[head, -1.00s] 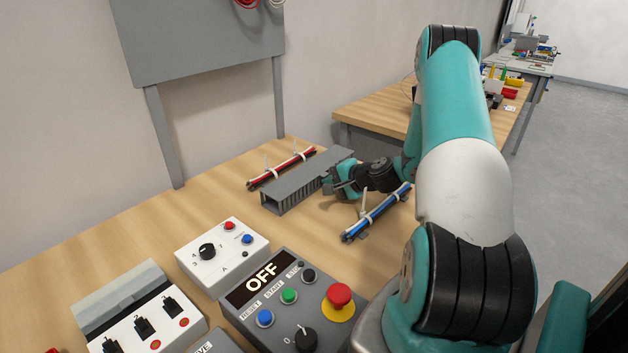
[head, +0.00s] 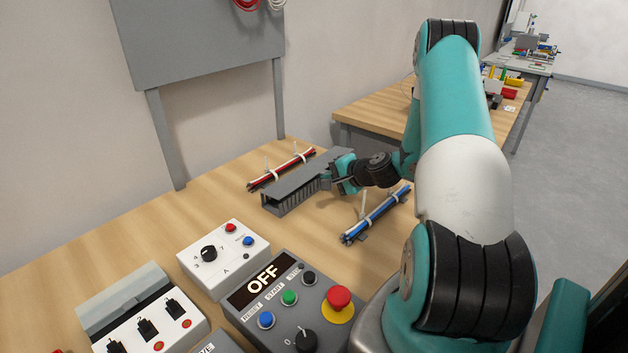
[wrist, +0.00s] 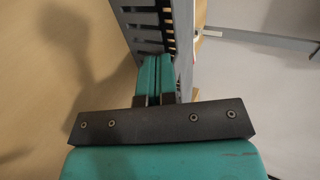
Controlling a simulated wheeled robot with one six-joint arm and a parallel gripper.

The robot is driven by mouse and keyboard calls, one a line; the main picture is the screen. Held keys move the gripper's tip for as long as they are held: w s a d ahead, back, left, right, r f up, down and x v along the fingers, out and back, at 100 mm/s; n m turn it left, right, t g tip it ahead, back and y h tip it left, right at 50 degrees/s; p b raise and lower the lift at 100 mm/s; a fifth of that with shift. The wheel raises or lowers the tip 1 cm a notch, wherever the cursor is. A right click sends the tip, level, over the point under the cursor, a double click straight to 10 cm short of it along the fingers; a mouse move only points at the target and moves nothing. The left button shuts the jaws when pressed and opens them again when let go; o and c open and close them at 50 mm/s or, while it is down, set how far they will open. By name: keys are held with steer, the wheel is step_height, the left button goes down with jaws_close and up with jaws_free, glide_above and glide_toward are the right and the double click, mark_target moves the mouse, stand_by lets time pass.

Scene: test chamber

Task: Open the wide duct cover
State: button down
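The wide duct (head: 281,203) is a long grey slotted channel on the wooden bench, between two cable bundles. Its flat grey cover (head: 296,178) lies along the top. My gripper (head: 328,180) is at the duct's right long side, near its far half, and partly hides it. In the wrist view the two teal fingers (wrist: 158,68) lie together with only a thin seam between them, close against the slotted wall (wrist: 143,22). I see nothing between them. Whether the fingertips touch the cover's edge I cannot tell.
A red and black cable bundle (head: 282,168) lies left of the duct, and a blue one (head: 376,214) lies right, close to my arm. A control panel reading OFF (head: 290,300), a white knob box (head: 222,256) and a switch box (head: 143,318) stand nearer. A grey board stands behind.

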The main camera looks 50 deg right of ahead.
mark_target(321, 171)
steer(key=shift+r+p, duration=0.45)
steer(key=shift+r, duration=0.45)
steer(key=shift+w+a+r+p, duration=0.15)
steer(key=shift+w+r+p, duration=1.15)
steer(key=shift+w+r, duration=0.15)
steer(key=shift+s+d+b, duration=0.15)
steer(key=shift+s+b, duration=0.3)
steer(key=shift+s, duration=1.3)
steer(key=shift+s+d+b, duration=0.15)
steer(key=shift+s+b, duration=0.25)
steer(key=shift+s, duration=1.35)
